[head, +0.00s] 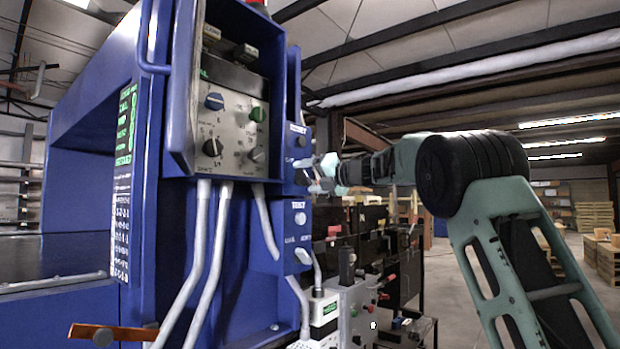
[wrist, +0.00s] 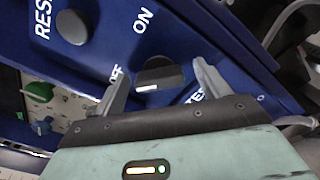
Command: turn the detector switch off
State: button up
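The detector switch (wrist: 160,73) is a dark knob on a blue panel in the wrist view, with ON printed above it and OFF to its left. A short white mark shows on the knob's lower left edge; which setting it marks I cannot tell for certain. My gripper (wrist: 161,84) is open, with one finger left and one right of the knob, and gaps on both sides. In the head view my gripper (head: 314,172) is at the blue panel's right side, below the RESET label, and hides most of the switch.
A RESET knob (wrist: 72,27) is at upper left in the wrist view. A TEST knob (head: 300,217) is below my gripper in the head view. A grey control panel (head: 233,130) with several knobs is to the left. Grey cables (head: 212,250) hang below it.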

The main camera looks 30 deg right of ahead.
jog(key=shift+s, duration=0.1)
jog(key=b+v, duration=0.4)
jog(key=v, duration=1.3)
jog(key=shift+r, duration=0.1)
